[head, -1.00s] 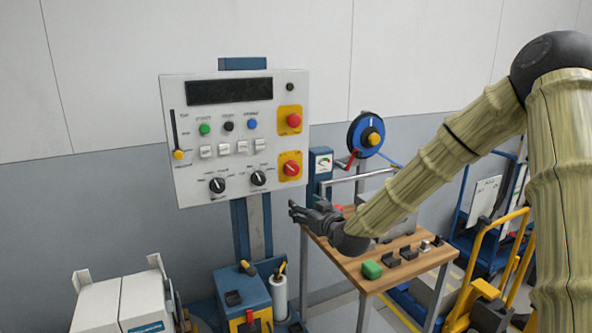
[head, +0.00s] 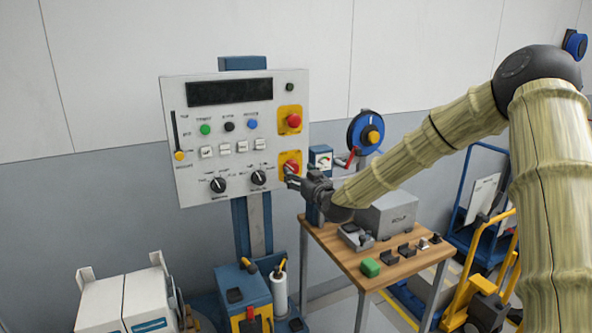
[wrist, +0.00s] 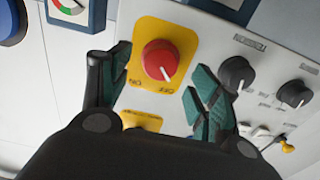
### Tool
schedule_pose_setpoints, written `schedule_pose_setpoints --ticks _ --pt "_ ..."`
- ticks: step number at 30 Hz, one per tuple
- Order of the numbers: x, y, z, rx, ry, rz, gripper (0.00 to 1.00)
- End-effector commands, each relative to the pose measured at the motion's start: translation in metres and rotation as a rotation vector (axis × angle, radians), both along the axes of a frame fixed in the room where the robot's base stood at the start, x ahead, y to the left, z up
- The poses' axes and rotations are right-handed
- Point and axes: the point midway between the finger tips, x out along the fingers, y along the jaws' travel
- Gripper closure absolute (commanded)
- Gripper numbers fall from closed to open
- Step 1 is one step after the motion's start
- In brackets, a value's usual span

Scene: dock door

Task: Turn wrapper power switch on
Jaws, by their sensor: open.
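The wrapper power switch is a red rotary knob on a yellow plate (head: 291,159) at the lower right of the white control panel (head: 185,125). In the wrist view the red knob (wrist: 159,60) has a white line that slants to the lower right, towards one of two small marks I cannot read surely. My gripper (head: 290,177) is in front of the plate and partly hides the knob in the head view. In the wrist view my gripper (wrist: 160,68) is open, one finger on each side of the knob, with gaps to it. I cannot tell the depth.
A red button (head: 294,120) on a yellow plate sits above the switch. Two black dials (head: 258,178) are left of it, with white and coloured buttons higher up. A wooden table (head: 385,262) with small boxes stands below my arm. A gauge box (head: 321,158) is right of the panel.

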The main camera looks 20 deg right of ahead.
Motion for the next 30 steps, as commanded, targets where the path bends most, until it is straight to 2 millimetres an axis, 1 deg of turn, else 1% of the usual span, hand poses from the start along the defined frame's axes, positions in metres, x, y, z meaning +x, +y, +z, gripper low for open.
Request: schedule_pose_setpoints --ticks 3,9,20,21,22,28,29,30 --pt "0.013 0.0 0.001 -0.001 0.001 0.0 0.38" --pt "0.027 0.001 0.0 -0.001 0.0 0.0 0.38" --pt "0.031 0.001 -0.001 -0.001 0.001 0.0 0.38" --pt "0.03 0.001 -0.001 -0.001 0.001 0.0 0.39" --pt "0.03 0.001 -0.001 -0.001 0.001 0.0 0.45" --pt "0.03 0.0 -0.001 -0.001 0.001 0.0 0.81" --pt "0.03 0.0 -0.001 -0.001 0.001 -0.001 0.84" --pt "0.03 0.0 0.0 -0.001 0.001 -0.001 0.84"
